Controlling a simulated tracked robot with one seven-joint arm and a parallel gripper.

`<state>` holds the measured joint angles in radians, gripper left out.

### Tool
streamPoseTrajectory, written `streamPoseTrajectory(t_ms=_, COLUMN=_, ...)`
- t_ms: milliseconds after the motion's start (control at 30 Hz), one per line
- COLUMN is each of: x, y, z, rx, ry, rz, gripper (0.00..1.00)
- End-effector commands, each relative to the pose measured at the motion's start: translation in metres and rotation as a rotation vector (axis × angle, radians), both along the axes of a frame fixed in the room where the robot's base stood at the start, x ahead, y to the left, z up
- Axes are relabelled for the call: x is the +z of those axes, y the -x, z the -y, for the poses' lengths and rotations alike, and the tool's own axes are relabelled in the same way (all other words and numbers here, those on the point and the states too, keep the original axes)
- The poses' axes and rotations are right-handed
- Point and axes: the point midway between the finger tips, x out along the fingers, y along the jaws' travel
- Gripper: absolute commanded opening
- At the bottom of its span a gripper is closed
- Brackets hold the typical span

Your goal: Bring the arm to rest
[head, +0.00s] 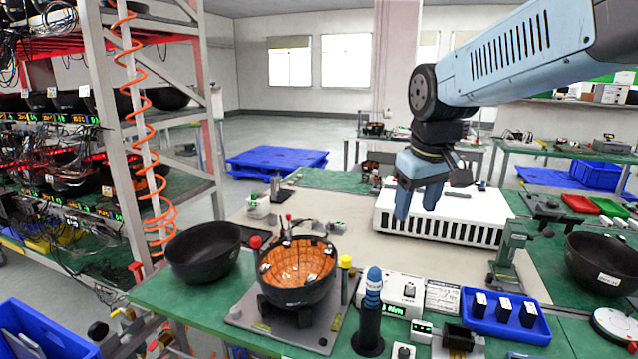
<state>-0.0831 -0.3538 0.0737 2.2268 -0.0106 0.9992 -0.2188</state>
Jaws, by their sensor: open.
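My arm reaches in from the upper right in the head view, light blue with black joints. My gripper (418,205) hangs from its end, pointing down, above the white vented box on the workbench. Its two blue fingers are apart, with nothing seen between them. The gripper is behind and to the right of the orange-lined bowl in the fixture. Whether the fingertips touch the white box cannot be told from this view, though they overlap its front edge in the picture.
A white vented box (470,218) stands under the gripper. A black bowl with orange lining (290,295) sits on a fixture; another black bowl (203,258) is beside it. A blue tray (535,335), a blue-and-black upright tool (370,310) and a green press (511,245) stand nearby. A rack (165,150) is left.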

Motion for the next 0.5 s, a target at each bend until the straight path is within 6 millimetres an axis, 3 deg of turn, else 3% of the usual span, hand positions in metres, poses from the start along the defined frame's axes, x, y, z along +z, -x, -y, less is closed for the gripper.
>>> streamPoseTrajectory(t_ms=300, x=-0.002, y=0.072, z=0.037, rx=-0.201, ry=-0.066, rz=0.125, gripper=0.57)
streamPoseTrajectory(t_ms=500, x=-0.01, y=0.106, z=0.051, rx=-0.303, ry=-0.109, rz=0.187, gripper=0.57)
